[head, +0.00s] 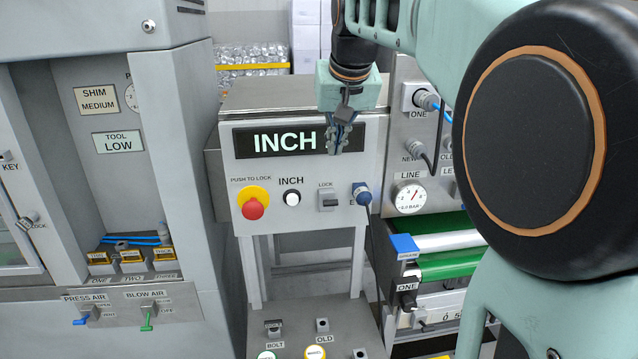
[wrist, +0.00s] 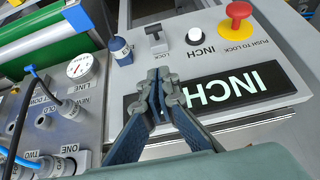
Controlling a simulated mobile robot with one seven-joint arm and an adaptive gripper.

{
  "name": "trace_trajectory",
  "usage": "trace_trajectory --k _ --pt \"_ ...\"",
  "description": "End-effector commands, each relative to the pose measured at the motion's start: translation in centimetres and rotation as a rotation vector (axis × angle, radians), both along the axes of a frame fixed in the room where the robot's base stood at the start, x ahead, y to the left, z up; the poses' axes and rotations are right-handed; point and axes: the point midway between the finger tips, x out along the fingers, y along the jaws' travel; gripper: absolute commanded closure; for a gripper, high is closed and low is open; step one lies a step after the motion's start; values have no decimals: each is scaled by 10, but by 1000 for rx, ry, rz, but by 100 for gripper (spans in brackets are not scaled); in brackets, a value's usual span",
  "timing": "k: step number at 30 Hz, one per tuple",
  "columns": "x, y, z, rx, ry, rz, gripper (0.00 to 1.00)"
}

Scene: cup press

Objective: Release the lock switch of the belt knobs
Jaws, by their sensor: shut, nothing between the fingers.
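The lock switch (head: 327,201) is a small grey toggle under a LOCK label on the control panel (head: 370,150), between the white INCH button (head: 292,198) and a blue connector (head: 361,194). In the wrist view the switch (wrist: 156,40) shows as a dark handle on a grey base, beyond my fingertips. My gripper (head: 337,148) is shut and empty, in front of the right end of the INCH display, above the switch in the head view. Its fingers meet at the tips in the wrist view (wrist: 160,80). No contact with the switch shows. I see no labelled belt knobs.
A red push button on a yellow base (head: 254,203) sits at the panel's left. A pressure gauge (head: 409,196) and cabled plugs (head: 427,101) are on the right. A green belt (head: 450,263) lies below right. A grey cabinet (head: 100,200) stands left.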

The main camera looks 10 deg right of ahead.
Motion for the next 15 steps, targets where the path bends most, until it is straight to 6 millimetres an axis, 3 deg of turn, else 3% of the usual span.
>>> trace_trajectory --k 8,15 --pt "2 0 -3 0 1 -1 100" --pt "19 -1 -35 0 6 -1 100"
